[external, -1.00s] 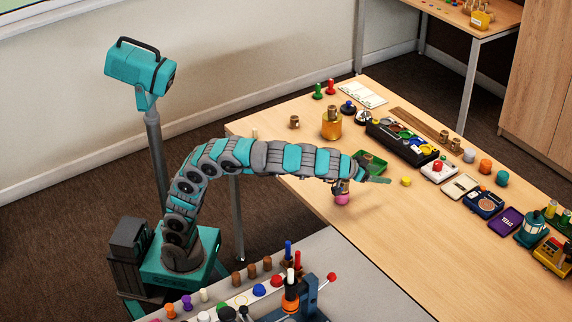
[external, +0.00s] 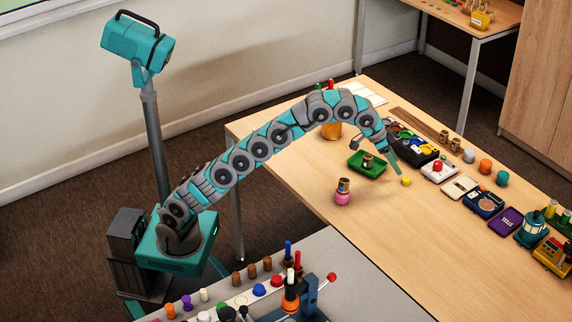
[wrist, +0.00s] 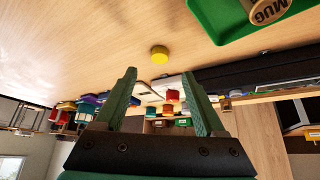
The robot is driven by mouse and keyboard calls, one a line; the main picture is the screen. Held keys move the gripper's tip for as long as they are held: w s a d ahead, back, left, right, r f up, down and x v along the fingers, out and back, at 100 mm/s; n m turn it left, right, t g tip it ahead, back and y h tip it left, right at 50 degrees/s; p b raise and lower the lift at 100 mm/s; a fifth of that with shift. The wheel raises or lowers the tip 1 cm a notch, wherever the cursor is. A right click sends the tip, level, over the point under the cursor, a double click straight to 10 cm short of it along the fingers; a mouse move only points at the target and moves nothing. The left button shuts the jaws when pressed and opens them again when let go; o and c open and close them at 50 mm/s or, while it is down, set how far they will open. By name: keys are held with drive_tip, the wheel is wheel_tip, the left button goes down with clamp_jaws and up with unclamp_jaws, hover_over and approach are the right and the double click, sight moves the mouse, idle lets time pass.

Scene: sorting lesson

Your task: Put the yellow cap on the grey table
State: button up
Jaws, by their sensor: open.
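The yellow cap (external: 406,181) is a small round piece lying on the wooden table. It also shows in the wrist view (wrist: 159,54), just beyond my fingertips and apart from them. My gripper (external: 396,168) points down beside the cap, just to its upper left in the external view. In the wrist view, my gripper (wrist: 158,74) has its two green fingers spread with nothing between them. The grey table (external: 352,272) is at the bottom of the external view, with a bare stretch on its right part.
Several pegs stand on the grey table.

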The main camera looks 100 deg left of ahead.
sight(405, 179)
drive_tip(key=shift+p+x, duration=0.35)
drive_tip(key=shift+x, duration=3.15)
clamp_jaws()
